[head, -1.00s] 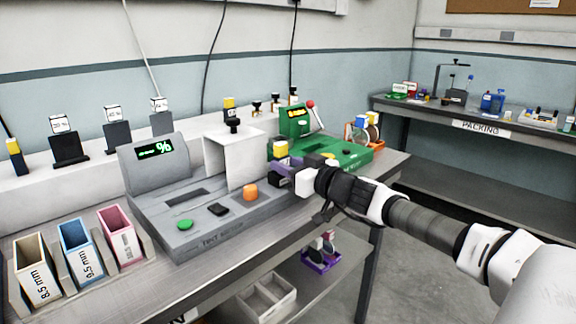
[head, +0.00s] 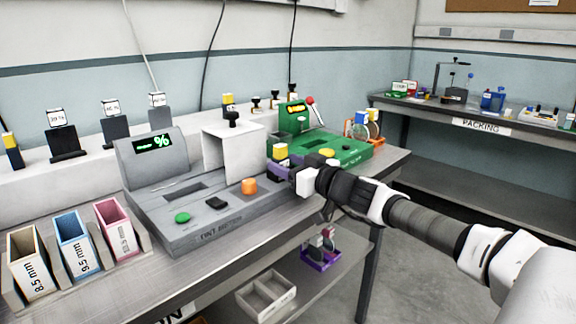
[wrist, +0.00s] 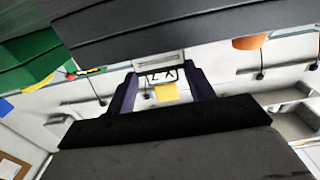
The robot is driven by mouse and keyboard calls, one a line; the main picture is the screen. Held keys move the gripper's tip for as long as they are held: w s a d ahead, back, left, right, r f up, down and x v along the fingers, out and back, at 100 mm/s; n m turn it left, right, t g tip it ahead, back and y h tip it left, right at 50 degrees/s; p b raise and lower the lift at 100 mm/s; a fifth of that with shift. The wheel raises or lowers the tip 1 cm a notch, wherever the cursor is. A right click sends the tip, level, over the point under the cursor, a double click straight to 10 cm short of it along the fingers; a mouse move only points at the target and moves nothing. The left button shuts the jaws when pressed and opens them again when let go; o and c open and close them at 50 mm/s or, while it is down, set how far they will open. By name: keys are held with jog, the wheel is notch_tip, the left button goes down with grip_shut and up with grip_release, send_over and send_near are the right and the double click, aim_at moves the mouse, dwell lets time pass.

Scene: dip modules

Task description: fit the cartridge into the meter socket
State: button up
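The cartridge (head: 281,150), with a yellow top and a white label band, sits between the purple fingers of my gripper (head: 280,166) in the head view. In the wrist view the label and yellow part of the cartridge (wrist: 166,91) show between both fingers (wrist: 162,95), which appear closed on it. Its lower end is hidden. The grey meter (head: 215,218) has a green "%" display and a dark rectangular slot (head: 184,191) in its top. My gripper is beyond the meter's right end, near the green device, apart from the slot.
A white upright hood (head: 232,155) stands on the meter between the slot and my gripper. An orange knob (head: 249,186) and a green button (head: 182,218) are along the front. The green device (head: 340,150) is behind my gripper. Coloured bins (head: 72,240) stand at left.

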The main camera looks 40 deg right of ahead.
aim_at(287, 146)
jog(key=shift+a+f, duration=0.1)
jog(key=shift+a, duration=0.1)
notch_tip(287, 146, up, 4)
jog(key=p, duration=0.5)
jog(key=shift+p, duration=0.65)
notch_tip(287, 146, down, 4)
jog(key=shift+r+b, duration=0.15)
jog(key=shift+b, duration=0.2)
notch_tip(287, 146, up, 4)
jog(key=p, duration=0.5)
jog(key=shift+r, duration=0.2)
jog(key=p, duration=0.2)
jog(key=shift+p, duration=0.4)
jog(key=shift+p, duration=0.55)
notch_tip(287, 146, up, 5)
jog(key=p, duration=0.6)
